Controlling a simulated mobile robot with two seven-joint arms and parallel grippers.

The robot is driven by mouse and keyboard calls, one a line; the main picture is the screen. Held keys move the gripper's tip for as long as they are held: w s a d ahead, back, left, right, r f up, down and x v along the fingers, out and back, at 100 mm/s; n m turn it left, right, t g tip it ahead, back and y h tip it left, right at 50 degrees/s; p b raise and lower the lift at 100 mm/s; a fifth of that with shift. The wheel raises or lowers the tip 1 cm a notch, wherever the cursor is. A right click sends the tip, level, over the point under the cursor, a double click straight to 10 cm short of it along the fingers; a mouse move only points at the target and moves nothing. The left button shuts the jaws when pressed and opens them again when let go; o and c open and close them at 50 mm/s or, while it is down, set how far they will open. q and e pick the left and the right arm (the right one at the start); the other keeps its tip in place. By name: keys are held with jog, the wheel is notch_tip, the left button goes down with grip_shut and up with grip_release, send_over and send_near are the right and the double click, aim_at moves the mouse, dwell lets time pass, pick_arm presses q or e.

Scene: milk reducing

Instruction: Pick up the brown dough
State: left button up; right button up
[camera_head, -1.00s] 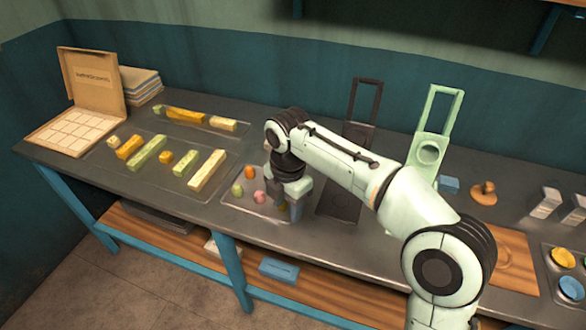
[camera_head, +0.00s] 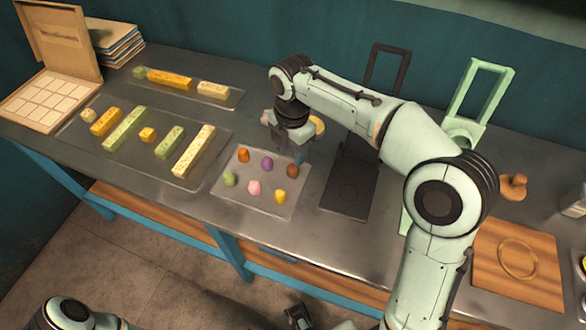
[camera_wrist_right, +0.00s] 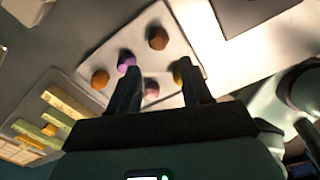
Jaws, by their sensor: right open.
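The brown dough (camera_head: 292,171) is a small rounded lump at the right back part of a grey tray (camera_head: 228,205). In the right wrist view it (camera_wrist_right: 158,38) lies beyond my fingertips, between their directions. My right gripper (camera_head: 293,156) is above the tray's back right edge, close to the brown dough; its fingers are partly hard to make out there. In the right wrist view the right gripper (camera_wrist_right: 160,72) is open and empty, its two dark fingers apart. A dark part at the bottom edge may be my left gripper (camera_head: 299,317); its jaws are unclear.
Orange, purple (camera_head: 267,163), green, pink and yellow lumps share the tray. A larger tray (camera_head: 85,135) of coloured bars is to the left. A black press (camera_head: 345,190) and a pale green press (camera_head: 465,125) stand to the right, by a wooden board (camera_head: 520,262).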

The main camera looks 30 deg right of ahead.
aim_at(292, 172)
jog(key=f, duration=0.3)
jog(key=f+b, duration=0.1)
jog(key=f, duration=0.5)
jog(key=shift+w+d, duration=0.25)
jog(key=shift+d, duration=0.05)
jog(key=shift+r, duration=0.1)
jog(key=c, duration=0.8)
